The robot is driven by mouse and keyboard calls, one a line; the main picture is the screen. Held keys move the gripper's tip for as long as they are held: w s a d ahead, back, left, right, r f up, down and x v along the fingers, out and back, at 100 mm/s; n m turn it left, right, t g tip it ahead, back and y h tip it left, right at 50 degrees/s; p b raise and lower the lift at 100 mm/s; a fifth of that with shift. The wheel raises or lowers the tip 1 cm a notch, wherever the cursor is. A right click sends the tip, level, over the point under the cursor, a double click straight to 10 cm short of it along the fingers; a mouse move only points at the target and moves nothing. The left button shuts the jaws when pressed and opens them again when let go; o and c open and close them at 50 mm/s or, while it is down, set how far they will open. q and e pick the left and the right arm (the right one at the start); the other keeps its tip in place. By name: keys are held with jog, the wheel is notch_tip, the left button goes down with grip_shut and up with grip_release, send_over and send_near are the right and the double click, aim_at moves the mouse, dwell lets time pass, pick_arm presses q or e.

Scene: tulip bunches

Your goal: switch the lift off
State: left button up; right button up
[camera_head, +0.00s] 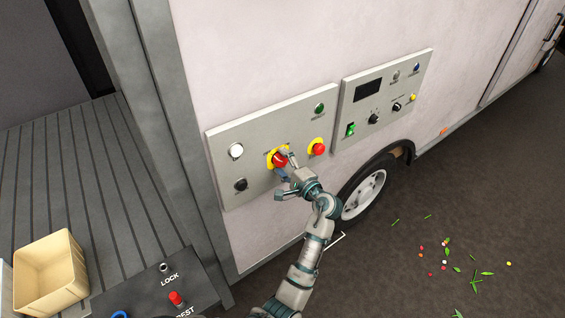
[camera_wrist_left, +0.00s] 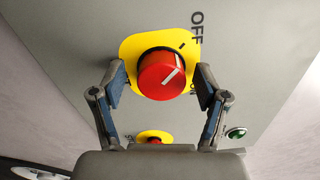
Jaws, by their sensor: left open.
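A red rotary knob (camera_head: 279,160) on a yellow plate is on the left grey control panel (camera_head: 222,143) of the white vehicle. My left gripper (camera_head: 284,164) is at the knob. In the left wrist view, the left gripper (camera_wrist_left: 158,78) is open, one finger on each side of the knob; I cannot tell whether they touch it.
A red button (camera_head: 319,149) on yellow, a green button (camera_head: 319,108), a white button (camera_head: 236,150) and a black knob (camera_head: 240,184) share the panel. A second panel (camera_head: 345,92) is to the right. A beige crate (camera_head: 50,270) and a LOCK console (camera_head: 150,290) are lower left.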

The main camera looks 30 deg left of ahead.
pick_arm(q)
jog(key=v, duration=0.7)
jog(key=shift+d, duration=0.3)
jog(key=shift+w+a+f, duration=0.1)
jog(key=shift+a+f, duration=0.05)
jog(key=w+d+f+m+t+h, duration=0.1)
jog(key=d+f+h, duration=0.15)
jog(key=f, duration=0.75)
jog(key=d+f+m+t+h, duration=0.1)
jog(key=f+m+h, duration=0.15)
jog(key=f, duration=0.75)
jog(key=w+d+f+m+t+h, duration=0.1)
jog(key=f+h, duration=0.2)
jog(key=f, duration=0.7)
jog(key=s+d+f+g+h, duration=0.2)
jog(key=s+f, duration=0.3)
jog(key=f, duration=0.7)
jog(key=s+d+f+n+g+h, duration=0.2)
jog(key=s+f+n+g+h, duration=0.25)
jog(key=s+f, duration=1.55)
jog(key=s+a+f+n+g+h, duration=0.1)
jog(key=s+f, duration=0.3)
jog(key=s, duration=0.7)
jog(key=s+a+f+n+g+h, duration=0.1)
jog(key=s+f+n, duration=0.2)
jog(key=s, duration=0.9)
notch_tip(320, 180, down, 2)
jog(key=shift+f, duration=0.15)
